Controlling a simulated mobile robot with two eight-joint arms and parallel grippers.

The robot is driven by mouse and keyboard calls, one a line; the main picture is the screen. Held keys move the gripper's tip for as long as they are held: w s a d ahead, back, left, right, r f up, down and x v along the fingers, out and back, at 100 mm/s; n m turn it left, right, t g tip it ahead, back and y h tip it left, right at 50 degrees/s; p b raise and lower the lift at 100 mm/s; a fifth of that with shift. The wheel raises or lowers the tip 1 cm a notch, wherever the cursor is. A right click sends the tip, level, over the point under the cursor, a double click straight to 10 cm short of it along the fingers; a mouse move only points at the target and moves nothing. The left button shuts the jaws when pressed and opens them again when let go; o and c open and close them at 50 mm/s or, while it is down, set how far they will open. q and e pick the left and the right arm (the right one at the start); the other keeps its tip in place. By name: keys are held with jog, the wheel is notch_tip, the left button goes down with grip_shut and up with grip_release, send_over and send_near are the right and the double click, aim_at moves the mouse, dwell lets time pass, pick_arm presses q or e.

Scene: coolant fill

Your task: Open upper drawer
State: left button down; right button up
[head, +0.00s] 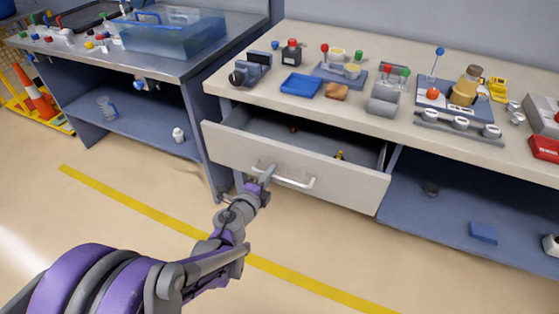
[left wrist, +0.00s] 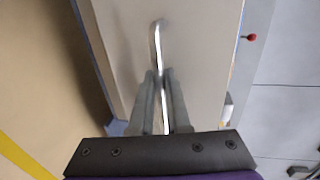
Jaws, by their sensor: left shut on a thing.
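The upper drawer (head: 230,143) under the workbench top is pulled out, and its inside shows in the head view. A few small orange and yellow items lie in it. A pale bar handle (head: 297,182) runs along its front. My left gripper (head: 264,176) is at the left part of the handle and shut on it. In the left wrist view the two fingers (left wrist: 164,100) clasp the handle bar (left wrist: 157,45) in front of the drawer front (left wrist: 195,60). My right gripper is in neither view.
The workbench top (head: 345,105) holds a blue tray (head: 301,84), a vise-like tool (head: 250,70) and several fixtures. Below right is an open shelf (head: 450,215). A second bench with a clear blue tub (head: 170,35) stands left. The floor (head: 130,180) before the drawer is clear.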

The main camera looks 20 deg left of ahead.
pick_arm(q)
jog(key=shift+f+v, duration=0.2)
jog(key=shift+v, duration=0.65)
jog(key=shift+f+v, duration=0.15)
jog(key=shift+v, duration=0.75)
jog(key=shift+f+v, duration=0.2)
jog(key=shift+v, duration=0.65)
jog(key=c, duration=0.9)
grip_release()
jog(key=shift+s, duration=0.15)
jog(key=p+v, duration=0.1)
jog(key=v, duration=0.9)
jog(key=shift+s+p, duration=0.3)
jog(key=shift+r, duration=0.15)
